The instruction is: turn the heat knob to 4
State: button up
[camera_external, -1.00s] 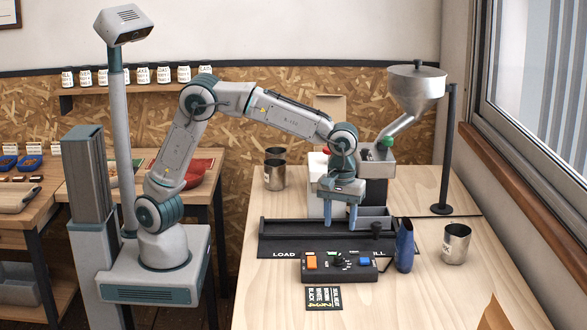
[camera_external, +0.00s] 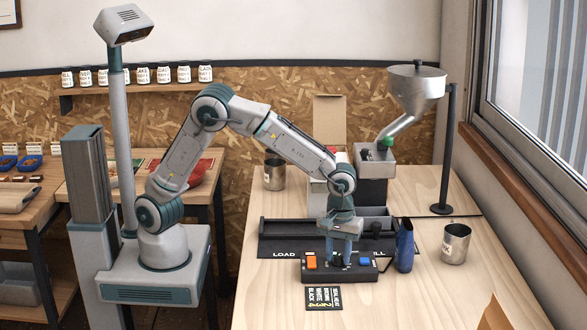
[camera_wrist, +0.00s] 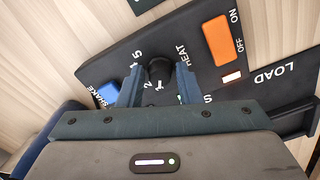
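The heat knob (camera_wrist: 160,70) is black and round on a dark control panel (camera_wrist: 195,75) in the wrist view. The label HEAT and printed numbers, including 1, 2 and 5, surround it; some are covered by my fingers. The knob's pointer direction cannot be made out. My gripper (camera_wrist: 158,75) points down with one finger on each side of the knob, and small gaps seem to show. In the external view my gripper (camera_external: 338,261) is low over the middle of the panel (camera_external: 315,275) and mostly hides the knob.
The panel has an orange ON/OFF switch (camera_wrist: 220,40) and a blue SHAKE button (camera_wrist: 108,94). A dark blue pouch-like item (camera_external: 404,246) and a metal cup (camera_external: 456,243) stand to the right. A printed card (camera_external: 324,298) lies in front. A dark tray (camera_external: 275,245) is behind.

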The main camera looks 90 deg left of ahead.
jog(key=c, duration=0.5)
jog(key=shift+m, duration=0.4)
jog(key=m, duration=0.3)
jog(key=shift+m, duration=0.3)
jog(key=m, duration=0.3)
jog(key=shift+m+b, duration=0.3)
jog(key=m, duration=0.5)
jog(key=shift+m, duration=2.4)
